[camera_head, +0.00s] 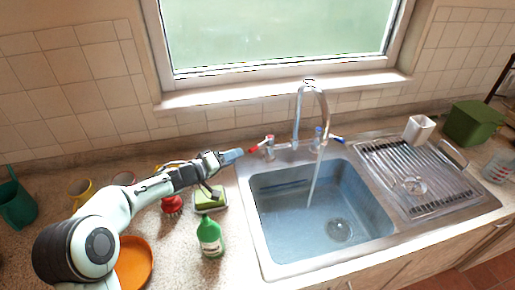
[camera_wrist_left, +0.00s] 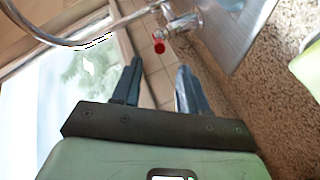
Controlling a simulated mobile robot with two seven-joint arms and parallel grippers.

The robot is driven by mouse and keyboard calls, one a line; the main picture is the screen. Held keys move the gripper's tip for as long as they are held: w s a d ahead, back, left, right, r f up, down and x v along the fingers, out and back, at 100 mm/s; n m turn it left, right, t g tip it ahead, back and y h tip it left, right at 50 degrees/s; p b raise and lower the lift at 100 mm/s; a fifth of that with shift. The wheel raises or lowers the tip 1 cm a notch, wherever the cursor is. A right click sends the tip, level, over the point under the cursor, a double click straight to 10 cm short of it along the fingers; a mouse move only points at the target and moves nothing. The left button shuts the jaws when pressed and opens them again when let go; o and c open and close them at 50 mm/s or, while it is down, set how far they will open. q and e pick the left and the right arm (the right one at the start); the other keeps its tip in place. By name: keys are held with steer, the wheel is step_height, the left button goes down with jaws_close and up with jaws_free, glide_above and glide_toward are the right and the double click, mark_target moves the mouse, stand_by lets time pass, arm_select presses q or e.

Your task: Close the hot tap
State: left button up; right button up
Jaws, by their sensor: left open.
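The hot tap (camera_head: 254,149) has a red-tipped lever and stands at the back left of the sink, left of the curved faucet (camera_head: 313,105). Its red end also shows in the left wrist view (camera_wrist_left: 159,46), just ahead of the space between my fingers. A stream of water (camera_head: 312,180) runs from the faucet into the basin. My left gripper (camera_head: 236,156) is open and empty, close to the left of the red lever end; I cannot tell whether they touch. Its two fingers show in the wrist view (camera_wrist_left: 159,64). My right gripper is not in view.
The blue-tipped tap (camera_head: 337,139) is right of the faucet. A green bottle (camera_head: 210,237) and a sponge (camera_head: 210,200) stand left of the sink (camera_head: 247,222), near my arm. An orange plate (camera_head: 135,262) lies front left. A window sill (camera_head: 280,92) runs behind.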

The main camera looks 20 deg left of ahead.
mark_target(257, 147)
arm_select(q)
steer(key=x, duration=1.1)
steer(key=shift+w+d, duration=0.15)
steer(key=shift+w, duration=0.15)
steer(key=shift+c, duration=0.2)
jaws_close()
